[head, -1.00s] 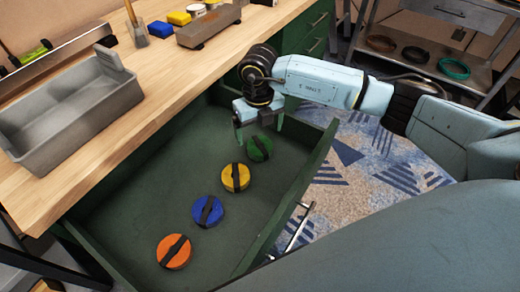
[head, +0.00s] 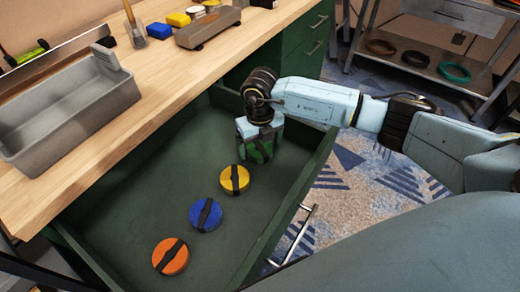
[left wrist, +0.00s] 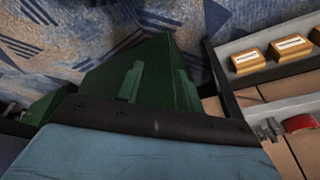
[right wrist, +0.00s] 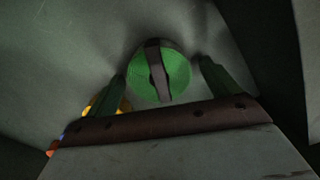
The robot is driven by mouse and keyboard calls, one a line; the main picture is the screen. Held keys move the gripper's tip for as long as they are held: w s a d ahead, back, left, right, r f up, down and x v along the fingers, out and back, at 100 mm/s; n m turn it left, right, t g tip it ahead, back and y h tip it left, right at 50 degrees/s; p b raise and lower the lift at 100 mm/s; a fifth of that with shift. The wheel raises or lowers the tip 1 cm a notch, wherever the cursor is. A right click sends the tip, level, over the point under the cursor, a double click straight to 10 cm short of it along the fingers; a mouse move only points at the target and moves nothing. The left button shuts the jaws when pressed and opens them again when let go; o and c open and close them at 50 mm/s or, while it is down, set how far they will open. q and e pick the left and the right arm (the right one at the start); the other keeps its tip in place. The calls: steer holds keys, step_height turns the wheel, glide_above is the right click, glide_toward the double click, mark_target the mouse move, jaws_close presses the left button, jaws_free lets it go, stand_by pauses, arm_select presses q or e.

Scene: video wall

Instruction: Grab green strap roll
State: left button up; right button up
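The green strap roll (right wrist: 177,72) is a round disc with a dark band across it, lying on the drawer floor. In the head view it is mostly hidden behind my right gripper (head: 257,158), which is lowered over it. In the right wrist view the two fingers (right wrist: 165,85) stand apart on either side of the roll, with gaps showing, so the gripper is open around it. My left gripper is out of the head view. In the left wrist view its fingers (left wrist: 160,85) look apart and empty against a dark green surface.
The open green drawer (head: 120,215) also holds a yellow roll (head: 234,180), a blue roll (head: 206,215) and an orange roll (head: 170,256). The wooden worktop (head: 150,90) with a grey bin (head: 70,120) borders it at left. The drawer's front wall (head: 290,200) stands close to my right arm.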

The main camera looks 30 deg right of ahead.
steer(key=c, duration=1)
steer(key=shift+c, duration=0.4)
steer(key=shift+r, duration=0.15)
